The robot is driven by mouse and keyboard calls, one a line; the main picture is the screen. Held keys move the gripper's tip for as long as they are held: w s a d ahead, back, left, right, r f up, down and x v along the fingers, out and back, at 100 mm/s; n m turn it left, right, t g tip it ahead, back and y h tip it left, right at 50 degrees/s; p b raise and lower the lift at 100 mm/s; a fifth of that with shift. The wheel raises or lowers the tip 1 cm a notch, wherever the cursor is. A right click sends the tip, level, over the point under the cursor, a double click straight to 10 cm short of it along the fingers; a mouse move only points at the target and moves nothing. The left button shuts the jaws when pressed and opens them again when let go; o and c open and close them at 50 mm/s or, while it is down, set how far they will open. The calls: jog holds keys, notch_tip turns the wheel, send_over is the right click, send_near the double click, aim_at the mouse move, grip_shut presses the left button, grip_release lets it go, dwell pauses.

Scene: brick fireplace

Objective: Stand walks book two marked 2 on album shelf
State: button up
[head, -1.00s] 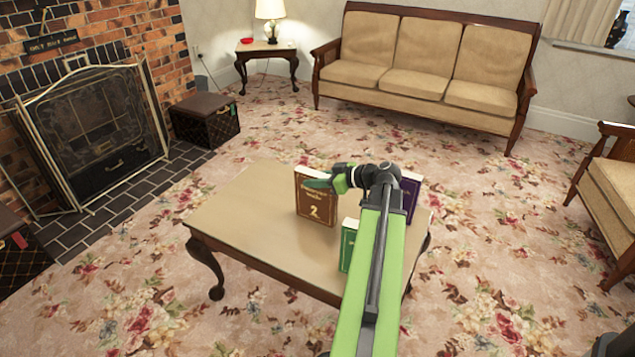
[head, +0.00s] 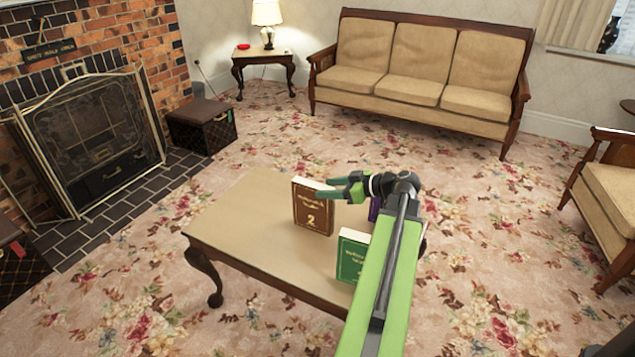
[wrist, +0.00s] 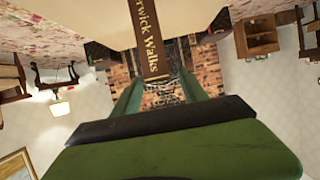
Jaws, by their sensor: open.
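The brown book marked 2 (head: 313,208) stands upright on the coffee table. Its spine (wrist: 151,40), reading "...rwick Walks", shows in the wrist view. My gripper (head: 326,190) is open at the book's right side in the head view, with one finger overlapping its edge. In the wrist view the fingers of my gripper (wrist: 165,78) lie to either side of the spine's near end; I cannot tell whether they touch it. No shelf labelled for albums is recognisable in the head view.
The coffee table (head: 235,225) also bears a green book (head: 350,255) beside my arm and a purple book (head: 374,209) mostly hidden behind my gripper. A wooden open unit (wrist: 258,38) shows in the wrist view. Carpet is clear toward the sofa (head: 420,70).

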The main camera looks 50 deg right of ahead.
jog(key=p+v, duration=0.1)
jog(key=v, duration=0.4)
jog(key=shift+s+r, duration=0.15)
jog(key=shift+o, duration=0.4)
jog(key=shift+t, duration=0.5)
jog(key=s, duration=0.2)
jog(key=s+d+b, duration=0.2)
jog(key=s, duration=0.1)
jog(key=shift+s, duration=0.3)
jog(key=b, duration=0.3)
send_near(313, 189)
jog(key=w+f, duration=0.2)
jog(key=w, duration=0.1)
jog(key=w+f, duration=0.1)
jog(key=w, duration=0.1)
jog(key=shift+w+d+f, duration=0.15)
jog(key=shift+d+f, duration=0.05)
jog(key=shift+d, duration=0.2)
jog(key=shift+b+x, duration=0.85)
jog(key=shift+x, duration=2.1)
jog(key=shift+a+r, duration=0.15)
jog(key=shift+r, duration=0.05)
grip_shut()
